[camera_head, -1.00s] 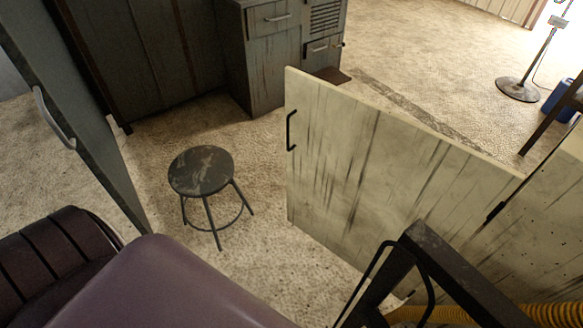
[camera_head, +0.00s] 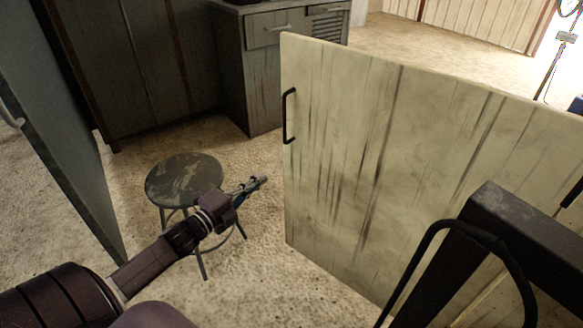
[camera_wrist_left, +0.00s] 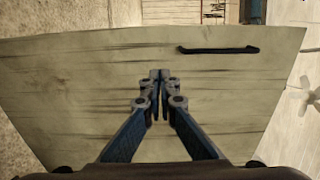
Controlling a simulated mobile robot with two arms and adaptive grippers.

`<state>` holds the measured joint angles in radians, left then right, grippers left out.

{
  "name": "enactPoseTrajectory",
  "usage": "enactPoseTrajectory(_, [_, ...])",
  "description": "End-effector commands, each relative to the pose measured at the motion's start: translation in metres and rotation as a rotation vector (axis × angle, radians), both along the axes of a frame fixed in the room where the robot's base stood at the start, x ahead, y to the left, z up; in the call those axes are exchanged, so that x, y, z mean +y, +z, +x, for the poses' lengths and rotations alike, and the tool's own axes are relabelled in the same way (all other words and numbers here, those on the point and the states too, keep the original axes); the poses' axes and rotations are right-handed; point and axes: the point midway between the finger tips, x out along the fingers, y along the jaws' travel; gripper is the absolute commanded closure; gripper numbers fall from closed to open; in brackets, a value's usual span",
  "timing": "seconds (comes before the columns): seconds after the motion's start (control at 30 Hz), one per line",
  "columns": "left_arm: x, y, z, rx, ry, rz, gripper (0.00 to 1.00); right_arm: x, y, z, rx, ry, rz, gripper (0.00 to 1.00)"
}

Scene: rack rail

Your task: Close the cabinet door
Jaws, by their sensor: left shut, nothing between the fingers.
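The cabinet door (camera_head: 370,150) is a pale, worn wooden panel that stands open in the right half of the head view. Its black handle (camera_head: 289,116) is near the upper free edge. My left gripper (camera_head: 262,181) is shut and empty, in front of the stool and just left of the door's free edge in the head view. In the left wrist view the door (camera_wrist_left: 80,100) fills most of the picture, with the handle (camera_wrist_left: 218,50) beyond the shut fingertips (camera_wrist_left: 159,72) and to their right. Whether the fingers touch the door cannot be told. My right gripper is not in view.
A round dark stool (camera_head: 185,178) stands left of the door, behind my left arm. A dark metal frame (camera_head: 500,235) is at the lower right. A grey panel with a handle (camera_head: 55,140) stands at the left. A grey drawer cabinet (camera_head: 262,85) is at the back.

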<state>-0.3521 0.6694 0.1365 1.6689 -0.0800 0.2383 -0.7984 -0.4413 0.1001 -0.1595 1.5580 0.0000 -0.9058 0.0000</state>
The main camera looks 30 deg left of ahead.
Motion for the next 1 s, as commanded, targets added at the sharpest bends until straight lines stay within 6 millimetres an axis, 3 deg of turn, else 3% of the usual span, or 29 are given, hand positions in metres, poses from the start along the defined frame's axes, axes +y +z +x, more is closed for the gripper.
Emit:
enactPoseTrajectory(0.27, [-0.006,0.009,0.019,-0.025,-0.015,0.022,1.0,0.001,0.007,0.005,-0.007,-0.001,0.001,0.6])
enactPoseTrajectory(1.0, [-0.018,0.008,0.122,-0.022,-0.012,0.018,1.0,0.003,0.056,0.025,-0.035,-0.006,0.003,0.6])
